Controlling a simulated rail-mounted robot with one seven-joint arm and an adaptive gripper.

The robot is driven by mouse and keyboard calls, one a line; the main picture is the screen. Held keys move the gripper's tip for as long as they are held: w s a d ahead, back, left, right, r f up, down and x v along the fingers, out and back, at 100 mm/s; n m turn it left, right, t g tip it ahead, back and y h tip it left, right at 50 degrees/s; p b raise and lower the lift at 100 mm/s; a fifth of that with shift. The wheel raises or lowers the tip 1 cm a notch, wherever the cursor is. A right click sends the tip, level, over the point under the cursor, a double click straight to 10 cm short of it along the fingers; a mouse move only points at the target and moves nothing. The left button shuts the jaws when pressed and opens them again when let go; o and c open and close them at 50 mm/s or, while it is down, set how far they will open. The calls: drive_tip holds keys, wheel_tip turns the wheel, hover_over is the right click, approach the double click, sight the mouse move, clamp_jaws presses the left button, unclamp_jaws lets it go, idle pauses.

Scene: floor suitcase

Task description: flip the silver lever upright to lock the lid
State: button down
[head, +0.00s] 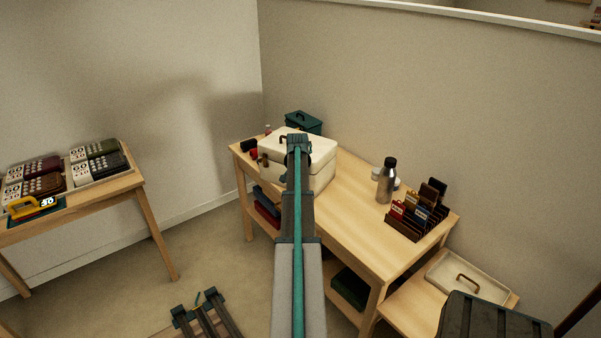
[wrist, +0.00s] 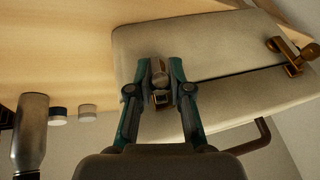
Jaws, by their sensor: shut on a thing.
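The off-white case (head: 323,160) stands on the wooden table; in the wrist view its pale front and lid (wrist: 215,50) fill the middle, with a dark seam between lid and body. My gripper (wrist: 163,66) is shut on the small silver lever (wrist: 159,76), which sits between the two fingertips. A brass latch part (wrist: 161,98) shows just below it. In the head view my gripper (head: 298,142) and arm cover the middle of the case, so the lever is hidden there. How far the lever is tilted is hard to tell.
A second brass latch (wrist: 291,55) and the brown handle (wrist: 252,137) are on the case. A metal bottle (head: 387,180) and a rack of cards (head: 417,214) stand to the right on the table (head: 345,220). A teal box (head: 304,122) is behind the case.

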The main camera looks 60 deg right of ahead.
drive_tip(key=shift+w+g, duration=0.15)
drive_tip(key=shift+g, duration=0.35)
drive_tip(key=c, duration=1.1)
unclamp_jaws()
drive_tip(key=shift+o, duration=0.2)
drive_tip(key=v, duration=1.2)
drive_tip(key=shift+n, duration=0.3)
